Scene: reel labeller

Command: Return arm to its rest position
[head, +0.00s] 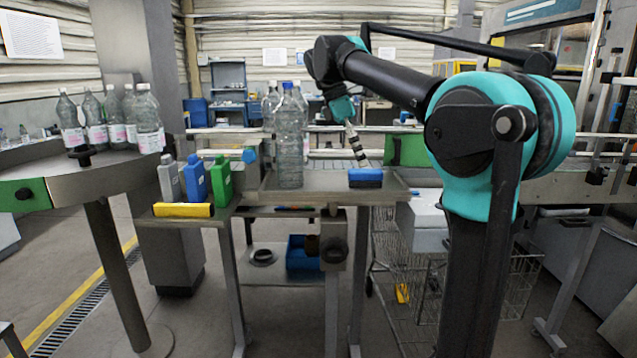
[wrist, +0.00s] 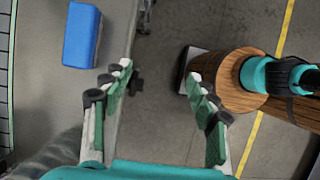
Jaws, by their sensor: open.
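My arm reaches out over the steel work table from the right in the head view. My gripper (head: 357,146) hangs down above the table's right part, behind and above a blue block (head: 365,178). In the wrist view my gripper (wrist: 161,80) has its two fingers spread wide, with nothing between them. The blue block (wrist: 82,35) lies to the left of the fingers there, apart from them.
Clear bottles (head: 290,135) stand on the table (head: 320,197) left of my gripper. Grey, blue and green containers (head: 196,178) stand further left, behind a yellow block (head: 183,210). More bottles (head: 148,118) stand on a round table. A wire cart (head: 400,265) is below.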

